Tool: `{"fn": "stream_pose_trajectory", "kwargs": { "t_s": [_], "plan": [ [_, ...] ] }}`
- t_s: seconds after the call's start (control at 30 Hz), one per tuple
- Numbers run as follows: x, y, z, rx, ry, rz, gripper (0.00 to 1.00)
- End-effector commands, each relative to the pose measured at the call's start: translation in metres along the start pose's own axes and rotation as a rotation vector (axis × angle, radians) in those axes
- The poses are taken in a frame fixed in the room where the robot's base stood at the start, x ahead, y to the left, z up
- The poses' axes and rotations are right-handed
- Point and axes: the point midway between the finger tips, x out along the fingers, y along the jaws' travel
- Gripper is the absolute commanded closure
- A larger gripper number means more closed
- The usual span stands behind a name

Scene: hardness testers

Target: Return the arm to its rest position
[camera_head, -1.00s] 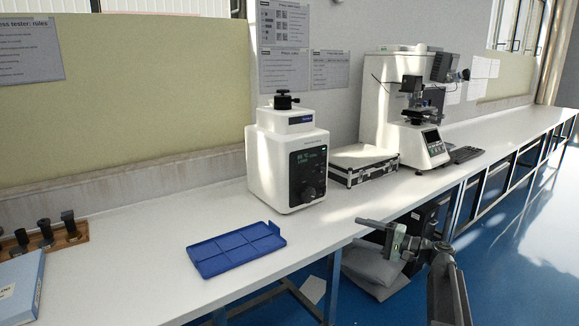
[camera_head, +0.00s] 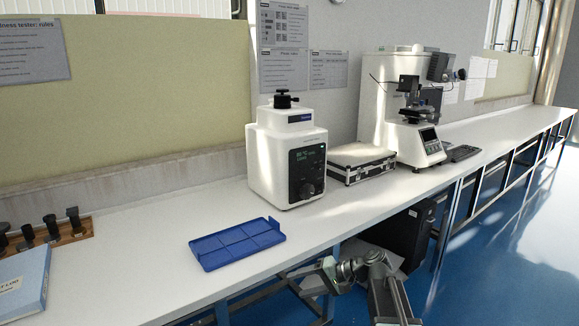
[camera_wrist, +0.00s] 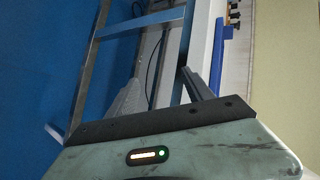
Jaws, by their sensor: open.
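My gripper (camera_wrist: 162,84) is open and empty in the wrist view, its two grey fingers apart in front of the bench's side and metal frame. In the head view my gripper (camera_head: 308,274) is low in front of the bench's front edge, beside the blue tray and below the bench top. My arm is folded down at the lower right of that view. The fingertips are hard to make out there.
A blue divided tray (camera_head: 237,245) lies empty near the bench's front edge. A white tester (camera_head: 287,155), a silver-edged case (camera_head: 361,163) and a microscope-type tester (camera_head: 418,130) stand behind. A box (camera_head: 24,283) and a wooden holder (camera_head: 74,236) are at left. Blue floor is open at right.

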Motion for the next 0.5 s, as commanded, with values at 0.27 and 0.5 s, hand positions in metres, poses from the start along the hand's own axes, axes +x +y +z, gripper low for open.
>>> {"fn": "stream_pose_trajectory", "kwargs": {
  "t_s": [0.27, 0.5],
  "plan": [
    [-0.008, 0.116, 0.101, -0.143, -0.130, 0.641, 0.40],
    [-0.084, 0.180, 0.120, -0.176, -0.157, 1.054, 0.40]
  ]
}}
